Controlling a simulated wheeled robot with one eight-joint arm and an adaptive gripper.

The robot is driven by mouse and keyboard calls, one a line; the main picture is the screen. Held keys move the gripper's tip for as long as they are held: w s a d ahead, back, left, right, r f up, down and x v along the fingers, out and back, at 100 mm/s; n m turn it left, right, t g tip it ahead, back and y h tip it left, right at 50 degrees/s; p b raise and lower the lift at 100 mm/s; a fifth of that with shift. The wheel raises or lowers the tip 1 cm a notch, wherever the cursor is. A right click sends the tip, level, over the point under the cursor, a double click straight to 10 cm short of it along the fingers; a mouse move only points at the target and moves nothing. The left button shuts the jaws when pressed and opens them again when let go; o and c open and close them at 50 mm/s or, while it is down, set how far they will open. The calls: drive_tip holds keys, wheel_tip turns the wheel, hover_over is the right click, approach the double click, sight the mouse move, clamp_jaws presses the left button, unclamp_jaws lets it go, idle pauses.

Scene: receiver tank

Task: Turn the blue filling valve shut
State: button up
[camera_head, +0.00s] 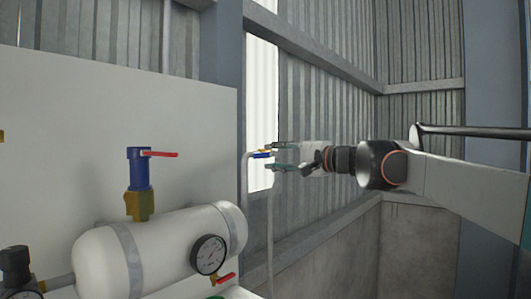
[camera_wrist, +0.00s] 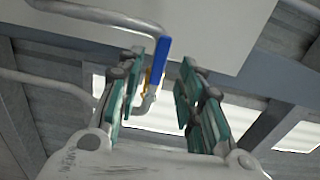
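The blue valve handle (camera_head: 262,155) is a small flat lever on a yellow fitting at the end of a pale pipe, right of the white panel's edge. In the wrist view the blue handle (camera_wrist: 159,61) stands lengthwise in the gap between my fingertips, closer to the left finger. My gripper (camera_head: 272,157) is open, with green-padded fingers pointing left at the handle. In the wrist view my gripper (camera_wrist: 162,82) shows clear space between the handle and the right finger. I cannot tell whether the left finger touches the handle.
A white tank (camera_head: 160,250) with a pressure gauge (camera_head: 209,254) stands at lower left. A blue valve body with a red lever (camera_head: 160,154) rises from it. Another red lever (camera_head: 226,278) sits below the gauge. The white panel (camera_head: 90,130) is behind.

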sight(262, 155)
drive_tip(key=shift+p+x, duration=0.4)
drive_tip(key=shift+x, duration=1.9)
clamp_jaws()
